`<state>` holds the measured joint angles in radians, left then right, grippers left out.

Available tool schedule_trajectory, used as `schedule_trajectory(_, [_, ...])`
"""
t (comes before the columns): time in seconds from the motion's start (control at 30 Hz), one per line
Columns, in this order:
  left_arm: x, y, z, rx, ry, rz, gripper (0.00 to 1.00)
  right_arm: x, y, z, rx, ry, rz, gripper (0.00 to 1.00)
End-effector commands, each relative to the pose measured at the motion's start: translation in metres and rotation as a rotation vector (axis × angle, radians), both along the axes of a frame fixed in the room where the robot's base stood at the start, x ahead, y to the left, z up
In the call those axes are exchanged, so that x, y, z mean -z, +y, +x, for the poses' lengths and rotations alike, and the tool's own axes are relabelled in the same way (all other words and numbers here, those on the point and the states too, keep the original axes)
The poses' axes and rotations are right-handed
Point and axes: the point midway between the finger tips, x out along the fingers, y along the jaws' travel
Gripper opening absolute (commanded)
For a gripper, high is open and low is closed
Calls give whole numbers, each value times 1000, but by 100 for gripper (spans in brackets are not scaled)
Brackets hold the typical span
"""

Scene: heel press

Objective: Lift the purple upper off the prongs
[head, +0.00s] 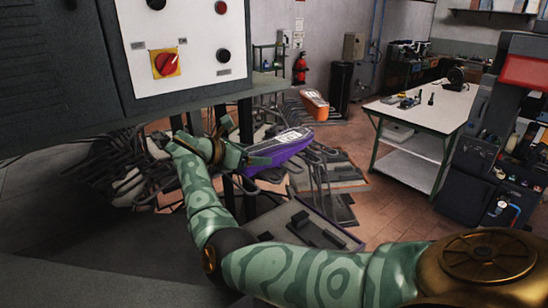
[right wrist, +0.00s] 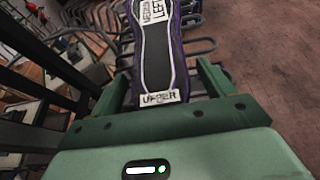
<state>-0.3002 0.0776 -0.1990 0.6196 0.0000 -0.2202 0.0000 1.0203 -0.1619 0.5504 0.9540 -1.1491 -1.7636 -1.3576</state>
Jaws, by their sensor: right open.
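The purple upper (head: 284,152) sits at the middle of the head view, tilted, with a white label on top. It also shows in the right wrist view (right wrist: 158,50), where its labels read "UPPER" and "LEFT". My right gripper (head: 257,157) is at the near end of the upper. In the right wrist view the open fingers (right wrist: 163,75) stand on either side of that end, with a gap visible on the left. The prongs under the upper are mostly hidden; I cannot tell how it rests on them. My left gripper is not in view.
An orange upper (head: 314,105) stands farther back. Bent grey tubes (head: 120,170) crowd the space behind my arm. A control cabinet (head: 185,40) overhangs at upper left. A white-topped table (head: 437,105) stands at right. A dark tray (head: 305,228) lies below the upper.

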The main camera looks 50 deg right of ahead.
Motion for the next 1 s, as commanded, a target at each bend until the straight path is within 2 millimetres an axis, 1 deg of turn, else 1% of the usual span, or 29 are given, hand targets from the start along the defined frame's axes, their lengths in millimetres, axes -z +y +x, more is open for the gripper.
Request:
schedule_trajectory(0.03, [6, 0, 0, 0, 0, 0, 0, 4, -6, -1, 2, -2, -1, 81])
schedule_trajectory(0.1, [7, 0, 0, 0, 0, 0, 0, 4, -10, -1, 1, -3, 0, 81])
schedule_trajectory(0.3, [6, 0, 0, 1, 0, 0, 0, 2, -11, -1, 0, -2, 0, 81])
schedule_trajectory(0.33, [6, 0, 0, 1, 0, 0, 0, 2, -11, -1, 0, -2, 0, 78])
schedule_trajectory(0.37, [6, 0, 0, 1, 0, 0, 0, 2, -11, -1, 0, -2, 0, 70])
schedule_trajectory(0.4, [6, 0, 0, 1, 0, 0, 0, 2, -11, -1, 0, -2, 0, 59])
schedule_trajectory(0.47, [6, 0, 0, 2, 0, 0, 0, 2, -11, -1, 0, -2, 0, 42])
schedule_trajectory(0.5, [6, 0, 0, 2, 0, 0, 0, 2, -11, -1, 0, -2, 0, 31])
schedule_trajectory(0.53, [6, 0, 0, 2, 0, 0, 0, 2, -11, -1, 0, -2, 0, 28])
schedule_trajectory(0.83, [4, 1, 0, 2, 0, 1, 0, 1, -12, -1, 1, -2, 0, 28])
schedule_trajectory(1.0, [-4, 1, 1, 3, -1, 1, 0, -5, -16, -2, 1, -2, -1, 28])
